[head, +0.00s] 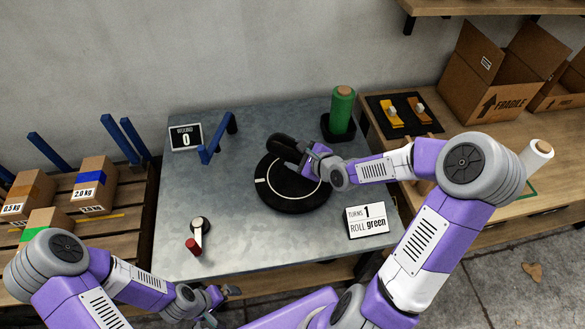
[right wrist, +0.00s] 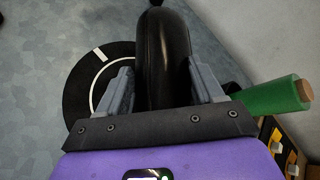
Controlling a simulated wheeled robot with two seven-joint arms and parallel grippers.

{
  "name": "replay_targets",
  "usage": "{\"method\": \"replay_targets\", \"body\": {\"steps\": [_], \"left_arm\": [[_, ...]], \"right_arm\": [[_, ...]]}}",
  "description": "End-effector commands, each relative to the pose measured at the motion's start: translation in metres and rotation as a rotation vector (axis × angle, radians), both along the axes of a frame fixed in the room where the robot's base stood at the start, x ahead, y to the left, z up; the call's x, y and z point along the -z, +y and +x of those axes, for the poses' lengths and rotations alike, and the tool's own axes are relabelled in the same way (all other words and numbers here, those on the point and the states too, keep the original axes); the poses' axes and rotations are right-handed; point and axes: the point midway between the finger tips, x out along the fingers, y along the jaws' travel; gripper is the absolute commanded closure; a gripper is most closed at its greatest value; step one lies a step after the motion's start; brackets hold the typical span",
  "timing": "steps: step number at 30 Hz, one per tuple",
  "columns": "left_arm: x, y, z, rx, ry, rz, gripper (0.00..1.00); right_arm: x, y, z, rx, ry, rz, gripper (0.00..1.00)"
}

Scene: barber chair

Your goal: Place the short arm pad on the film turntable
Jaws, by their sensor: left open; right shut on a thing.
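The black short arm pad (head: 284,146) is in my right gripper (head: 306,158), above the far side of the film turntable. In the right wrist view the pad (right wrist: 161,50) stands between both fingers of the right gripper (right wrist: 162,88). The film turntable (head: 292,200) is a round black disc with a white ring and a white mark, on the grey table. It shows below and left of the pad in the right wrist view (right wrist: 78,92). Whether the pad touches the disc is hard to tell. My left gripper (head: 226,292) is open, low near the table's front edge.
A green film roll (head: 341,110) stands in a black holder behind the turntable. A sign (head: 368,219) reads "TURNS 1, ROLL green". Boxes stand on both sides.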

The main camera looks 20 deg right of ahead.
Motion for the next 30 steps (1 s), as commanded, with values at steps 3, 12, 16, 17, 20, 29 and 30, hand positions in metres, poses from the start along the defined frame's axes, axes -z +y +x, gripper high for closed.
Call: {"method": "replay_targets", "body": {"steps": [3, 12, 16, 17, 20, 29, 30], "left_arm": [[0.019, 0.000, 0.000, -0.001, 0.001, 0.000, 0.00], [0.037, 0.000, 0.000, 0.000, 0.000, 0.000, 0.00], [0.051, 0.000, 0.000, 0.000, 0.000, 0.000, 0.00], [0.053, 0.000, 0.000, 0.000, 0.000, 0.000, 0.00], [0.053, 0.000, 0.000, 0.000, 0.000, 0.000, 0.00], [0.052, 0.000, 0.000, 0.000, 0.000, 0.000, 0.00], [0.052, 0.000, 0.000, 0.000, 0.000, 0.000, 0.00]], "right_arm": [[0.026, 0.001, 0.000, -0.002, -0.001, 0.003, 0.82], [0.058, 0.001, 0.000, -0.001, -0.001, 0.002, 0.82], [0.081, 0.001, 0.000, 0.000, -0.001, 0.003, 0.82], [0.084, 0.001, 0.000, -0.001, -0.001, 0.002, 0.82], [0.087, 0.001, 0.001, -0.001, -0.003, 0.001, 0.82], [0.088, 0.001, 0.000, 0.000, 0.001, 0.001, 0.32], [0.088, 0.001, 0.000, 0.000, 0.001, 0.001, 0.26]]}}
